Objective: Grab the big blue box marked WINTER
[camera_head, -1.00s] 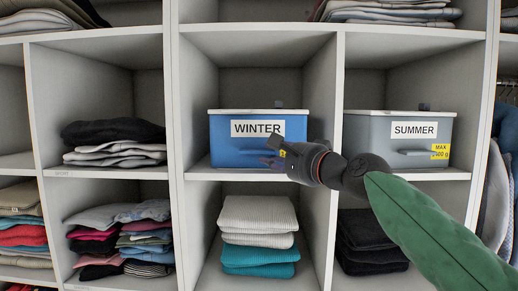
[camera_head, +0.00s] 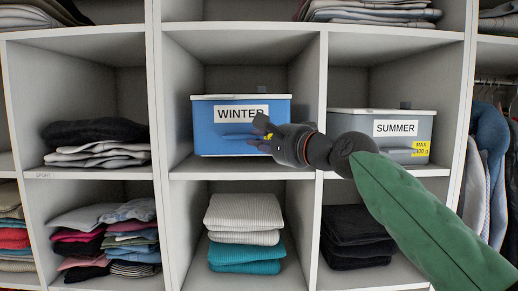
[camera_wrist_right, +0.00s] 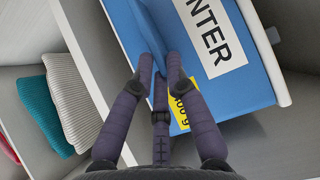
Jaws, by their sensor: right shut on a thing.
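The big blue box (camera_head: 210,130) has a white lid and a WINTER label, and sits in the middle cubby, appearing raised a little above its shelf floor. My right gripper (camera_head: 262,136) is at the right part of the box's front. In the right wrist view, its fingers (camera_wrist_right: 160,70) are shut on the blue handle flap of the box (camera_wrist_right: 220,85), beside a yellow weight sticker (camera_wrist_right: 178,105). The fingers cover part of the sticker. My left gripper is not in view.
A grey SUMMER box (camera_head: 352,126) stands in the cubby to the right, behind my right arm. A cubby divider (camera_head: 321,75) separates them. Folded white and teal clothes (camera_head: 245,230) lie below. Free room shows above the blue box.

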